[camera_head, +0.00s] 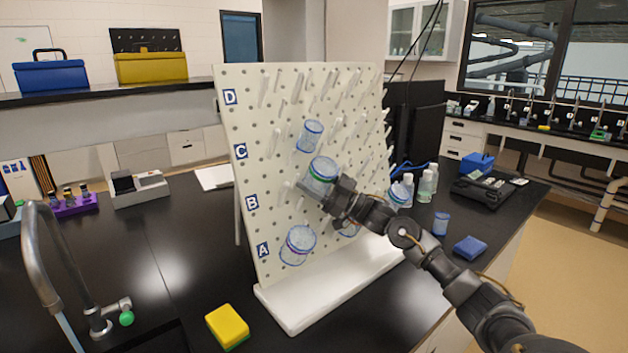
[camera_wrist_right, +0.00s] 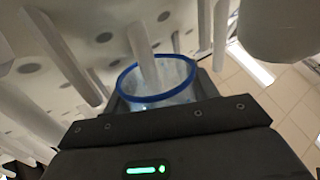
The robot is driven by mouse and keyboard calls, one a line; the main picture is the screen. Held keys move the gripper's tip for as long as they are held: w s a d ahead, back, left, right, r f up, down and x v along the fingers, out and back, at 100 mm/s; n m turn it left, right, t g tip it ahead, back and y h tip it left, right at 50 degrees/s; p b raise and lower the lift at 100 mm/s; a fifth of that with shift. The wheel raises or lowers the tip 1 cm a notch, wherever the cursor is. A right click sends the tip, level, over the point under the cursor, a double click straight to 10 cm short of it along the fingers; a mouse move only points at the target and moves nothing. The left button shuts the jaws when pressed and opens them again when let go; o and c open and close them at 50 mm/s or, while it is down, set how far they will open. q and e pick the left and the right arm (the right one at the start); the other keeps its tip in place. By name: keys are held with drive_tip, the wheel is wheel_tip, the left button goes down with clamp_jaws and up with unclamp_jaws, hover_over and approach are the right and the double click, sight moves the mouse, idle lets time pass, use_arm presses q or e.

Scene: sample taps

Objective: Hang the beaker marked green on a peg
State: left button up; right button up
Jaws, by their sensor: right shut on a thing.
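The beaker marked green (camera_head: 321,172) is clear, with a blue rim and a green band. It is tilted in front of the white pegboard (camera_head: 300,270), between rows B and C. My right gripper (camera_head: 322,190) is shut on it. In the right wrist view the beaker's blue rim (camera_wrist_right: 155,92) shows beyond the gripper body, and a white peg (camera_wrist_right: 143,55) overlaps its mouth. I cannot tell how deep the peg reaches inside. The fingertips are mostly hidden in both views. My left gripper is not in view.
Other beakers hang on the board: one above (camera_head: 310,135), one with a purple band (camera_head: 298,245) low left, and one partly behind my arm. Pegs crowd around the gripper. A yellow sponge (camera_head: 227,326) and a tap (camera_head: 45,240) are at front left.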

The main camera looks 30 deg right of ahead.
drive_tip(key=shift+a+f, duration=0.1)
drive_tip(key=shift+f, duration=0.3)
drive_tip(key=o, duration=0.8)
drive_tip(key=shift+o, duration=1.2)
drive_tip(key=shift+s+r, duration=0.15)
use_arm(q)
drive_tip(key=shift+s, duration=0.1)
use_arm(e)
drive_tip(key=shift+r, duration=0.1)
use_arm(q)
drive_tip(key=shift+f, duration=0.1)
use_arm(e)
drive_tip(key=shift+s+d+f, duration=0.1)
drive_tip(key=shift+d+f, duration=0.15)
drive_tip(key=shift+f, duration=0.05)
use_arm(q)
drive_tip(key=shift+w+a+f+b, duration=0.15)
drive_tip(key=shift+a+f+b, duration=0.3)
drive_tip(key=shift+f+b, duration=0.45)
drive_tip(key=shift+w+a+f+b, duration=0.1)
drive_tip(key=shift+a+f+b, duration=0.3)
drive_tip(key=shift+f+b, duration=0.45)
use_arm(e)
drive_tip(key=v, duration=1)
drive_tip(key=shift+s+a+r, duration=0.2)
